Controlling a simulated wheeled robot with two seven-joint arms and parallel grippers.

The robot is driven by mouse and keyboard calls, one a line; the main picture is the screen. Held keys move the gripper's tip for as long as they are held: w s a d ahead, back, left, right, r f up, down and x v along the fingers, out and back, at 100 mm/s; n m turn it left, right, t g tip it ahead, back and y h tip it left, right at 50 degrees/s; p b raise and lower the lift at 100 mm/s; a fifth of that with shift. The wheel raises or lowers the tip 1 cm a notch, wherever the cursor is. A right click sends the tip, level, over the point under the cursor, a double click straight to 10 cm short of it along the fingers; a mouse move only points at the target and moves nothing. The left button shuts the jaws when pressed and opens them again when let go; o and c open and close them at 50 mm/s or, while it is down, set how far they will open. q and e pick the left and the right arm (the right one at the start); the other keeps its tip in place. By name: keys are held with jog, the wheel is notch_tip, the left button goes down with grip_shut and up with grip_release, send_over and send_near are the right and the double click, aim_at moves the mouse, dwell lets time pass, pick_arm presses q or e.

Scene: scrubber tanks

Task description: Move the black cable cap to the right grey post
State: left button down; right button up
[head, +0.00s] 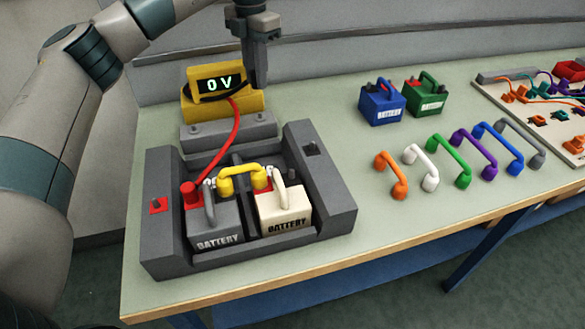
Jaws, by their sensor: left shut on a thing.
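My left gripper (257,80) hangs just right of the yellow meter (228,100), above the tray. It is shut on the black cable cap, which I cannot tell apart from the dark fingers. A black cable (222,92) runs across the meter's front towards the fingers. The meter reads 0 V. A red cable (228,135) runs from it to a red cap (190,194) on the grey battery (214,225). A grey post (292,174) shows at the cream battery's (284,210) right side. Another short post (311,148) stands on the tray's right wall. My right gripper is not in view.
The dark grey tray (330,190) holds both batteries, joined by a yellow link (240,170). Blue (382,103) and green (427,97) batteries stand to the right. Several coloured links, including a white one (422,165), lie before them. A wired board (500,92) is far right.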

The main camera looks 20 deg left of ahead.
pick_arm(q)
jog(key=shift+f+b, duration=1.5)
jog(key=shift+f, duration=2.05)
jog(key=shift+f, duration=0.2)
jog(key=shift+f+b, duration=0.4)
jog(key=shift+f, duration=0.35)
jog(key=shift+f, duration=0.1)
jog(key=c, duration=1)
grip_release()
